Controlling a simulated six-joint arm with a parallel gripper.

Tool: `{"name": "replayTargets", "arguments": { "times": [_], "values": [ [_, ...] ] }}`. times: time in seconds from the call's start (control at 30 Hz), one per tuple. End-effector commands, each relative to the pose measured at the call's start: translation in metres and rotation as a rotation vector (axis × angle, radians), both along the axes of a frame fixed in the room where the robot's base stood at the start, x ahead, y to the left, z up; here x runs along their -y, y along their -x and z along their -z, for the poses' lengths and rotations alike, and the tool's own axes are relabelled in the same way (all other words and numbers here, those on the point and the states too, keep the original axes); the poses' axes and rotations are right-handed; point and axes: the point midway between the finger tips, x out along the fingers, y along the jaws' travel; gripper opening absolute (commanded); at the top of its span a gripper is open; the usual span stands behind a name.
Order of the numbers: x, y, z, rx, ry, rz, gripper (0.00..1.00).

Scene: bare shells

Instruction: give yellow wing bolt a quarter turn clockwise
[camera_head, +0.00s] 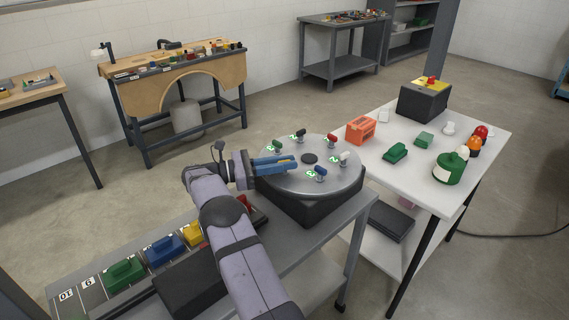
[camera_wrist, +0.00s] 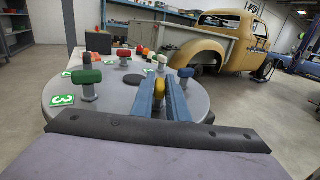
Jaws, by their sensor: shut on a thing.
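The yellow wing bolt (camera_wrist: 160,84) shows in the wrist view between the two blue fingers of my gripper (camera_wrist: 161,88). My gripper is shut on its head, and the fingers hide most of its sides. In the head view my gripper (camera_head: 289,164) reaches in from the left over the round grey disc (camera_head: 305,185), and I cannot make out the yellow bolt there. The disc also fills the middle of the wrist view (camera_wrist: 112,110).
Other wing bolts stand around the disc: green (camera_head: 277,146), dark blue (camera_head: 300,135), red (camera_head: 331,140), white (camera_head: 344,158) and blue (camera_head: 320,174). The blue one (camera_wrist: 185,76) is close right of my fingers in the wrist view. A white table (camera_head: 408,178) stands to the right.

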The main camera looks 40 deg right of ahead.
Motion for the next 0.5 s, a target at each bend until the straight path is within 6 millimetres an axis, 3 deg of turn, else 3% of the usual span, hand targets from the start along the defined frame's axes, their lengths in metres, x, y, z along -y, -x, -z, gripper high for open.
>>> {"name": "replayTargets", "arguments": {
  "times": [0.5],
  "values": [
    [-0.0003,-0.0004,-0.0033,0.008,0.003,0.031,0.00]
  ]
}}
